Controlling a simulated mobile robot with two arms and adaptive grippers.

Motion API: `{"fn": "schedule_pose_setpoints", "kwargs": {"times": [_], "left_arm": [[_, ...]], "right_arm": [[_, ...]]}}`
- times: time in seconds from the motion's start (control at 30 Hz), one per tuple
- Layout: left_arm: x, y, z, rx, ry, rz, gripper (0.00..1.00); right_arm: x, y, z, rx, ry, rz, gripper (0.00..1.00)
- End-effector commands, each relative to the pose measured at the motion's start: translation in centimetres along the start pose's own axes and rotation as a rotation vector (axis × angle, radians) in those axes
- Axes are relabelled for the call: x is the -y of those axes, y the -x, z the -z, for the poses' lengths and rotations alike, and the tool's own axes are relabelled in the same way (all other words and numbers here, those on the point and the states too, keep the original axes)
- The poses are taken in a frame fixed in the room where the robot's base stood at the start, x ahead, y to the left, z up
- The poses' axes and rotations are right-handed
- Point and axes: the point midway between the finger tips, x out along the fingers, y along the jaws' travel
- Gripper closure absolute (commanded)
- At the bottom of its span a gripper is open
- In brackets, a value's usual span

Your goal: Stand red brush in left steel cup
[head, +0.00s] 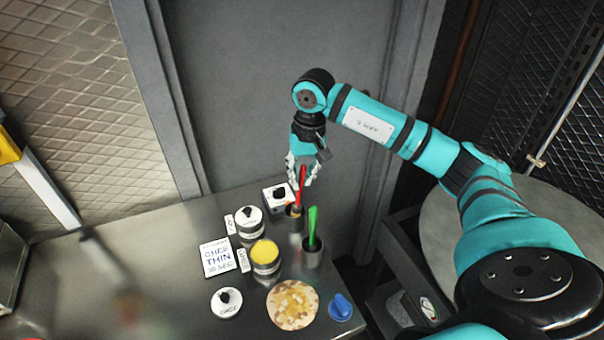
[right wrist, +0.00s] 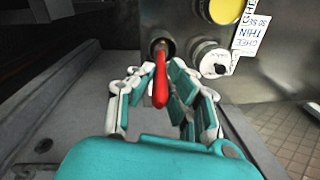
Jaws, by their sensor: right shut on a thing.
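The red brush (head: 302,180) is upright, handle up, between the fingers of my right gripper (head: 300,177). In the right wrist view the red handle (right wrist: 160,88) runs between the fingers of the gripper (right wrist: 158,78), which is shut on it. The brush's lower end is at the mouth of the left steel cup (head: 295,222) and looks to be inside it; how deep is hidden. That cup's opening also shows in the right wrist view (right wrist: 155,45). A second steel cup (head: 313,258) stands nearer, holding a green brush (head: 312,226). My left gripper is out of view.
A white box with a black knob (head: 273,202) stands close left of the cup. Lidded jar (head: 249,226), yellow-filled jar (head: 265,262), sign card (head: 217,258), white lid (head: 226,303), flatbread (head: 293,305) and blue object (head: 341,307) crowd the counter. The counter's left part is mostly clear.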

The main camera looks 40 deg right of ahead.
Motion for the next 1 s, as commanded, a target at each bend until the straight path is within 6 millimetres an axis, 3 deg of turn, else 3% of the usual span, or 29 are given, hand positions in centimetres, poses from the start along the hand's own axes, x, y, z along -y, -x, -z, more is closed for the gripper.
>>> {"fn": "schedule_pose_setpoints", "kwargs": {"times": [0.4, 0.43, 0.6, 0.87, 1.0], "left_arm": [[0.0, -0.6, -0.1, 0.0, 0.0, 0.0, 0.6], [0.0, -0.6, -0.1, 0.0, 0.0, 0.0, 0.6], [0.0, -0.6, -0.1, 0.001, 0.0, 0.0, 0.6], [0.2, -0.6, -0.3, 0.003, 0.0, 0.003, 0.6], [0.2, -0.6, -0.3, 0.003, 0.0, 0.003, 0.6]], "right_arm": [[-0.1, -0.6, 0.0, 0.0, 0.0, 0.0, 1.0], [-0.1, -0.6, 0.0, 0.0, 0.0, 0.0, 0.83], [-0.1, -0.6, 0.0, 0.0, 0.0, 0.0, 0.61], [-0.1, -0.6, 0.0, 0.0, 0.0, 0.0, 0.6], [0.1, 0.4, 0.1, -0.002, 0.0, 0.002, 0.6]]}}
